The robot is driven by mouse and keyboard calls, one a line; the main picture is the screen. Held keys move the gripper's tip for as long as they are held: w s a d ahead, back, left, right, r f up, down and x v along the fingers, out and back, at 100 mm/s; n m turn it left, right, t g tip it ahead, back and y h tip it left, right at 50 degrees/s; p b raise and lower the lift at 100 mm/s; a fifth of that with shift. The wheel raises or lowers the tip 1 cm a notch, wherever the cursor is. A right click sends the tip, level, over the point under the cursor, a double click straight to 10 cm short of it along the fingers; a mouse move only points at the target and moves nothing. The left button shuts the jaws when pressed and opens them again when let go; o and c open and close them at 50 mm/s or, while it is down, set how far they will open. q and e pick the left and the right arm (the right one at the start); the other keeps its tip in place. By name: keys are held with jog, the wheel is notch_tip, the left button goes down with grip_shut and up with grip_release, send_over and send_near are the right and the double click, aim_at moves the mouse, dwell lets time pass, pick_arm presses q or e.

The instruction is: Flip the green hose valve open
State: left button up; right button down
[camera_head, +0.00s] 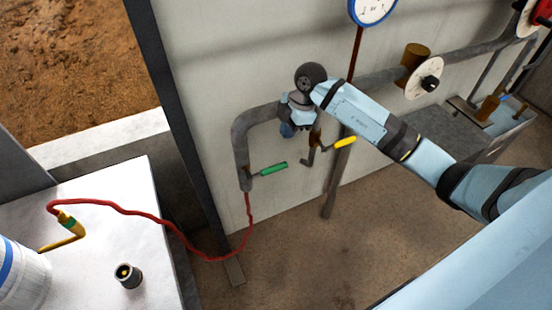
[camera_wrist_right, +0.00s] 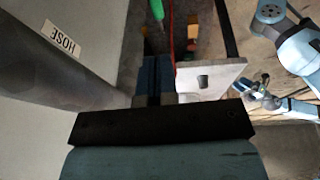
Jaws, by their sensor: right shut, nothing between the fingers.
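The green valve handle (camera_head: 273,168) sticks out to the right from the lower end of a grey pipe (camera_head: 241,150) on the wall. It also shows at the top of the right wrist view (camera_wrist_right: 157,10), cut off by the edge. My right gripper (camera_head: 287,131) is up and right of the green handle, beside the pipe's bend, and apart from the handle. Its blue fingers (camera_wrist_right: 154,76) are shut and empty. The red hose (camera_head: 160,218) hangs from below the valve and runs to the white table.
A yellow valve handle (camera_head: 345,143) is close to the right of my right gripper. A HOSE label (camera_wrist_right: 62,38) is on the wall. The white table (camera_head: 95,255) holds a yellow nozzle (camera_head: 73,226) and a small dark cup (camera_head: 128,275). A round gauge (camera_head: 372,10) hangs above.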

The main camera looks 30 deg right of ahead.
aim_at(274, 168)
pick_arm(q)
jog(key=shift+a+r+p, duration=0.15)
jog(key=shift+r+p, duration=0.75)
jog(key=shift+p, duration=0.05)
pick_arm(e)
jog(key=x, duration=1.3)
jog(key=shift+w+d+f, duration=0.15)
jog(key=shift+w+d, duration=0.05)
jog(key=shift+d, duration=0.2)
jog(key=shift+w+f, duration=0.1)
jog(key=shift+f, duration=0.35)
pick_arm(q)
jog(key=shift+f, duration=0.1)
